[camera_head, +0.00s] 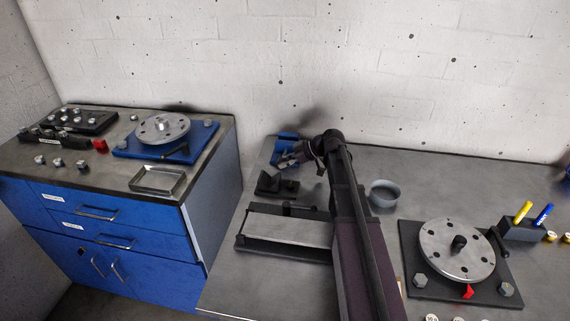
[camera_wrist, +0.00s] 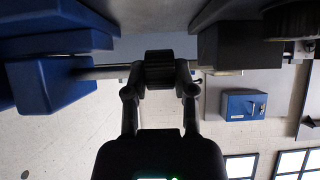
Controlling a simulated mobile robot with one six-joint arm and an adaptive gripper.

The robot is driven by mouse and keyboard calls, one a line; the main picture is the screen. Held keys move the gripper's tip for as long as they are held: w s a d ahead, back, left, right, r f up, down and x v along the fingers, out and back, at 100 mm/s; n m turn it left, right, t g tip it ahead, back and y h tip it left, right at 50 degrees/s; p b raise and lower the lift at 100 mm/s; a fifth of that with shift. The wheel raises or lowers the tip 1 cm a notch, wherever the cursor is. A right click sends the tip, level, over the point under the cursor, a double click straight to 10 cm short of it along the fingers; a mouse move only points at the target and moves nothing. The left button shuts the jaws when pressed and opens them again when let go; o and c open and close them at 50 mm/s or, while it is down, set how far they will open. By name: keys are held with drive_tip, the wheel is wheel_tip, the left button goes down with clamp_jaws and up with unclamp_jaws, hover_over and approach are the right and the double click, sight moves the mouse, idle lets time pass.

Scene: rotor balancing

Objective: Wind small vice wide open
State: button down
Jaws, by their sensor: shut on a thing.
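The small vice (camera_head: 287,153) is blue and stands at the back left of the grey bench, partly hidden by my arm in the head view. In the wrist view its blue blocks (camera_wrist: 50,85) fill the left side, with a metal rod (camera_wrist: 103,72) running right from them to a dark cylindrical knob (camera_wrist: 159,68). My gripper (camera_wrist: 160,88) has a finger on either side of this knob and is shut on it. In the head view my gripper (camera_head: 318,148) is beside the vice, its fingers too small to make out. The jaw gap cannot be judged.
Near the vice are a dark block piece (camera_head: 275,185) and a grey plate on a dark base (camera_head: 285,230). Right of my arm are a grey bowl (camera_head: 384,193), a rotor on a dark stand (camera_head: 457,250) and a pen holder (camera_head: 521,229). A blue cabinet (camera_head: 100,225) stands left.

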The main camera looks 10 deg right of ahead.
drive_tip(key=shift+w+d+r, duration=0.15)
drive_tip(key=shift+w+d, duration=0.05)
drive_tip(key=shift+w, duration=0.35)
drive_tip(key=shift+c, duration=2.2)
unclamp_jaws()
drive_tip(key=shift+s, duration=0.1)
drive_tip(key=shift+s+a, duration=0.1)
drive_tip(key=shift+a+h+p, duration=0.1)
drive_tip(key=shift+h+p, duration=0.4)
drive_tip(key=shift+p, duration=0.3)
